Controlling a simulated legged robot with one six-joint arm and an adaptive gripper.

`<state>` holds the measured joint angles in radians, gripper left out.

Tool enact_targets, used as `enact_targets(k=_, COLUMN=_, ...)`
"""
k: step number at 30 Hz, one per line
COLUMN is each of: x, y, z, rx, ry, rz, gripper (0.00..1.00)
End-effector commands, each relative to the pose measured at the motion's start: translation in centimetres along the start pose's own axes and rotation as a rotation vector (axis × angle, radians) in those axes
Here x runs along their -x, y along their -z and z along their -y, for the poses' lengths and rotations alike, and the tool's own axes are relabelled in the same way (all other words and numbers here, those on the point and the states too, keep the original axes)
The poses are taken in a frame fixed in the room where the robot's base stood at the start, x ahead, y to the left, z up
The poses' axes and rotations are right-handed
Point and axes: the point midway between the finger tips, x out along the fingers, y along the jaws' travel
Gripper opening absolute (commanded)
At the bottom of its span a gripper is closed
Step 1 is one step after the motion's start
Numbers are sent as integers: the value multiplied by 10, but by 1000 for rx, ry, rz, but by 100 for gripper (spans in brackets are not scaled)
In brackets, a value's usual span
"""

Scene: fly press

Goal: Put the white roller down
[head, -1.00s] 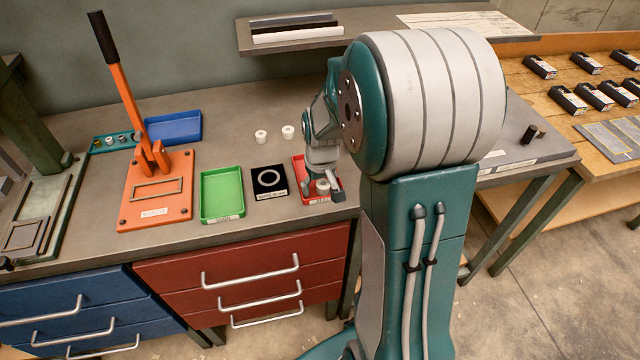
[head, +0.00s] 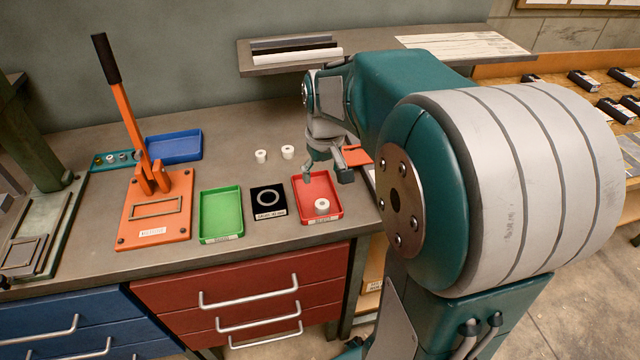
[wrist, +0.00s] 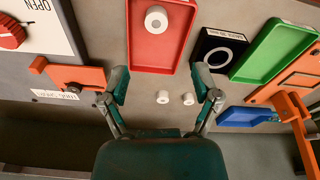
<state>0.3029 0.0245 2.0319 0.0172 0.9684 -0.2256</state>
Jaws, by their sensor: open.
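A white roller (head: 322,205) with a dark centre hole lies in the red tray (head: 304,191), near its front right corner. It also shows in the wrist view (wrist: 156,19), inside the red tray (wrist: 160,55). My gripper (head: 328,178) is open and empty above the back part of the red tray, apart from the roller. In the wrist view my gripper's two fingers (wrist: 161,84) stand wide apart with nothing between them but the bench beyond. Two more white rollers, one left (head: 261,156) and one right (head: 288,152), stand on the bench behind the trays.
Left of the red tray are a black mat with a ring (head: 283,211), a green tray (head: 241,215) and an orange press (head: 182,205) with a tall lever. A blue tray (head: 174,146) lies behind. A shelf (head: 260,67) overhangs the back. Bare bench lies between.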

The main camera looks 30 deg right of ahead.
Motion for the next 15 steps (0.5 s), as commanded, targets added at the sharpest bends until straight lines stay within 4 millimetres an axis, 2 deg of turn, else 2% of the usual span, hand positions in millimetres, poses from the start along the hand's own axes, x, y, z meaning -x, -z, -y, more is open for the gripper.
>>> enact_targets(k=5, x=23, y=-16, z=19, rx=15, ry=-6, rz=-50, gripper=80)
enact_targets(k=9, x=49, y=-48, z=47, rx=34, ry=-9, rz=-129, gripper=80)
enact_targets(k=15, x=72, y=-98, z=78, rx=58, ry=1, rz=-243, gripper=80)
